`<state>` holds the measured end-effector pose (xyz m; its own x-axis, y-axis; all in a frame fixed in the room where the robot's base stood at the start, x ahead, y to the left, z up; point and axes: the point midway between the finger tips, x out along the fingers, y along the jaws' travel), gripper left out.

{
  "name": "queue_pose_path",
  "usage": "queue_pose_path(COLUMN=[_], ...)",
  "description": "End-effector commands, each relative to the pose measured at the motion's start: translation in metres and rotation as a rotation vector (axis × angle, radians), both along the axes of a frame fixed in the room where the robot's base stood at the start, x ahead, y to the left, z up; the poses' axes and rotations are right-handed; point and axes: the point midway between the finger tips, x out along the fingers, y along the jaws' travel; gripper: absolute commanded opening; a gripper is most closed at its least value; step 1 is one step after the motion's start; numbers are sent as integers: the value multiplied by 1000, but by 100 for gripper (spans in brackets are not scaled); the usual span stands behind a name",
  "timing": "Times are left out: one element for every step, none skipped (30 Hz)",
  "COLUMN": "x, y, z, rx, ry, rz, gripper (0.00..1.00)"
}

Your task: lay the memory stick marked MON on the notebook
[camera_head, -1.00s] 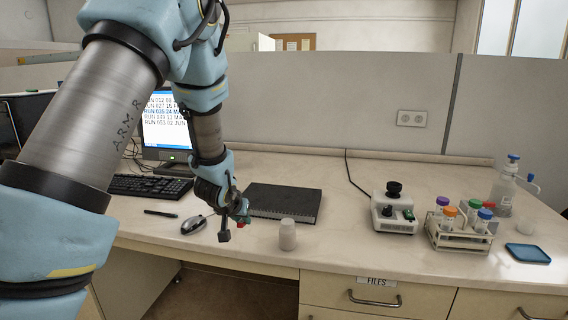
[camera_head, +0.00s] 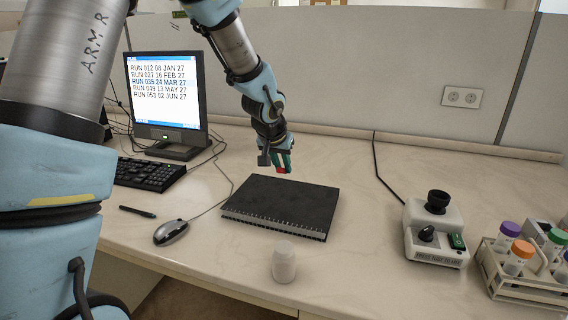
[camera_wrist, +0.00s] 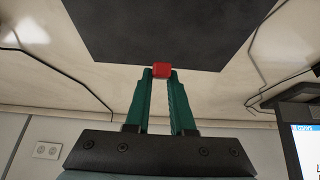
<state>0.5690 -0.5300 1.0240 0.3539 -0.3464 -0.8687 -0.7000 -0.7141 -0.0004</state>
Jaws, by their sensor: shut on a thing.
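A small red memory stick (camera_head: 281,171) is held between the green fingertips of my gripper (camera_head: 284,162). It also shows in the wrist view as a red block (camera_wrist: 161,71) at the tips of the jaws (camera_wrist: 161,78). Its marking cannot be read. The closed black notebook (camera_head: 284,204), with a spiral edge towards the front, lies flat on the desk. My gripper hangs near the notebook's far edge, and the stick appears above the desk, apart from the cover. In the wrist view the stick overlaps the edge of the notebook (camera_wrist: 165,32).
A small white bottle (camera_head: 284,262) stands in front of the notebook. A mouse (camera_head: 171,232), a pen (camera_head: 137,211) and a keyboard (camera_head: 150,174) lie to the left, before the monitor (camera_head: 166,95). A white device (camera_head: 435,235) and a tube rack (camera_head: 525,283) stand right. The notebook's cover is clear.

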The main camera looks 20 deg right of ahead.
Motion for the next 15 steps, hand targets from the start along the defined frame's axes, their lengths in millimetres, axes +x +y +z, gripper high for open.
queue_pose_path(x=[0,0,0,0,0,0,0,0,0,0,0,0,0,0,0], y=[0,0,0,0,0,0,0,0,0,0,0,0,0,0,0], z=[-6,-8,-11,-13,-16,-20,-23,-26,-29,-32,-35,-39,-42,-45,-49], rx=[1,1,1,1,1,1,1,0,0,1,1,1,1,1,1], ry=[1,1,1,1,1,1,1,1,1,0,0,0,0,0,0], rz=[0,0,0,0,0,0,0,1,1,1,1,0,0,0,0], gripper=[0,0,0,0,0,0,0,0,0,0,0,0,0,0,0])
